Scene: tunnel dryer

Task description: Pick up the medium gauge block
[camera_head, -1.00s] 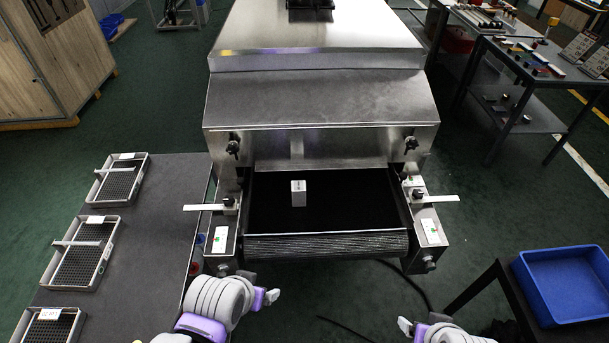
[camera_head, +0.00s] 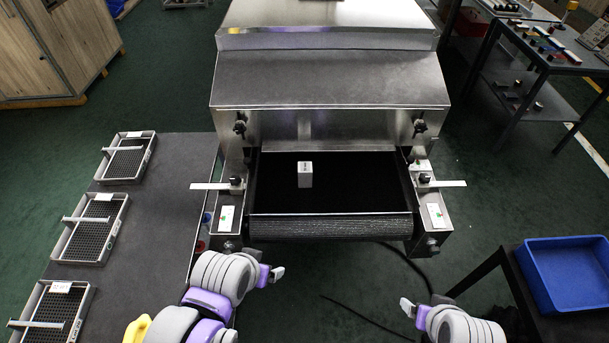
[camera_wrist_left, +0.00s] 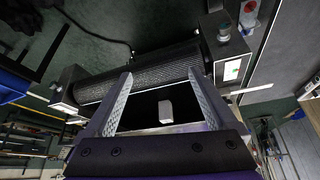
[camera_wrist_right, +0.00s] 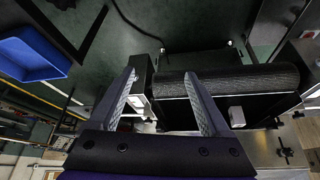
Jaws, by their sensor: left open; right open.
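A pale grey-white block (camera_head: 305,174) stands upright on the black belt (camera_head: 350,190) of the tunnel dryer, left of the belt's middle. It also shows in the left wrist view (camera_wrist_left: 165,111), between the finger lines, and in the right wrist view (camera_wrist_right: 236,117). No other block is on the belt. My left gripper (camera_head: 274,273) is in front of the belt's near roller, low and left, apart from the block; its fingers are open and empty in the left wrist view (camera_wrist_left: 160,85). My right gripper (camera_head: 408,306) is at the lower right, open and empty, farther from the block.
The steel dryer hood (camera_head: 330,80) rises behind the belt, with side brackets at both sides. A dark table (camera_head: 165,210) with several mesh trays (camera_head: 95,228) stands left. A blue bin (camera_head: 565,275) is at the right. A bench with small parts (camera_head: 540,45) stands back right.

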